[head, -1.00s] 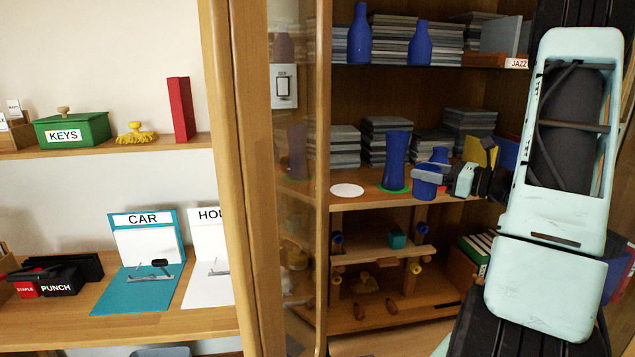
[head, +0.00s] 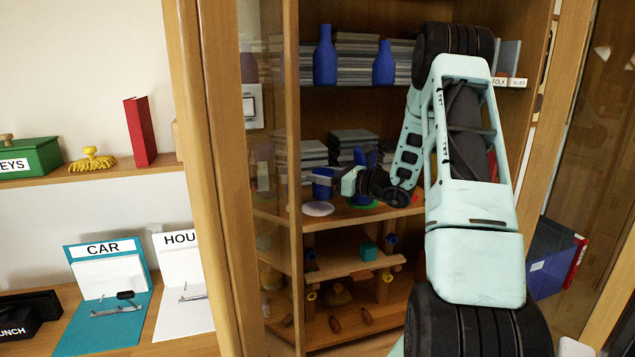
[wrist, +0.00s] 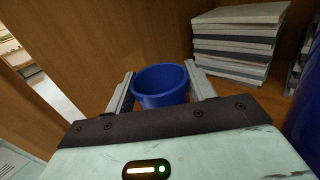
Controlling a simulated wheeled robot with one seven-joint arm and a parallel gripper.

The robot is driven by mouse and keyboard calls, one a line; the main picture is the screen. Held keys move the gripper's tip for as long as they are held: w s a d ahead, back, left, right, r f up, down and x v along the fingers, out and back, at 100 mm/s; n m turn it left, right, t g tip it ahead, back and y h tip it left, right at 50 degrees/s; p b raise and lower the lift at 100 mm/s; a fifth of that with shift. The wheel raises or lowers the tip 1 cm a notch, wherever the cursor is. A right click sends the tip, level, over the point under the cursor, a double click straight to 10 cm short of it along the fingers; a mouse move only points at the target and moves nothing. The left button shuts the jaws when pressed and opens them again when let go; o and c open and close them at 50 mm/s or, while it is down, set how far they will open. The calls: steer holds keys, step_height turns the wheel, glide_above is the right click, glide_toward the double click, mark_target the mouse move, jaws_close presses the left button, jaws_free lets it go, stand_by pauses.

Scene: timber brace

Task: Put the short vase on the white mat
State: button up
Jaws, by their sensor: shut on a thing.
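The short vase (head: 322,186) is blue and cup-like, with an open round mouth. My gripper (head: 324,178) is shut on it; in the wrist view the two fingers flank the short vase (wrist: 161,86). It looks upright, just above or at the back of the white mat (head: 318,210). I cannot tell whether its base touches the mat or shelf. The white mat is a flat disc on the middle shelf, close to the left cabinet post. A taller blue vase (head: 361,157) stands on a green mat (head: 362,206) to the right, partly hidden by my gripper.
Grey stacks (head: 353,143) fill the back of the middle shelf; one stack (wrist: 238,40) is close on the right in the wrist view. Two blue bottles (head: 325,57) stand on the shelf above. The cabinet post (head: 293,180) and glass door are close on the left.

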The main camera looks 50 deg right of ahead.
mark_target(318, 187)
steer(key=shift+w+a, duration=0.1)
steer(key=shift+w, duration=0.2)
steer(key=shift+w+a+r+p, duration=0.15)
steer(key=shift+w+p, duration=0.15)
steer(key=shift+w, duration=0.2)
step_height(318, 187, down, 2)
steer(key=shift+w+f+p, duration=0.1)
steer(key=shift+f+p, duration=0.15)
steer(key=shift+p, duration=0.35)
steer(key=shift+f, duration=0.65)
steer(key=shift+f, duration=0.15)
steer(key=o, duration=1.1)
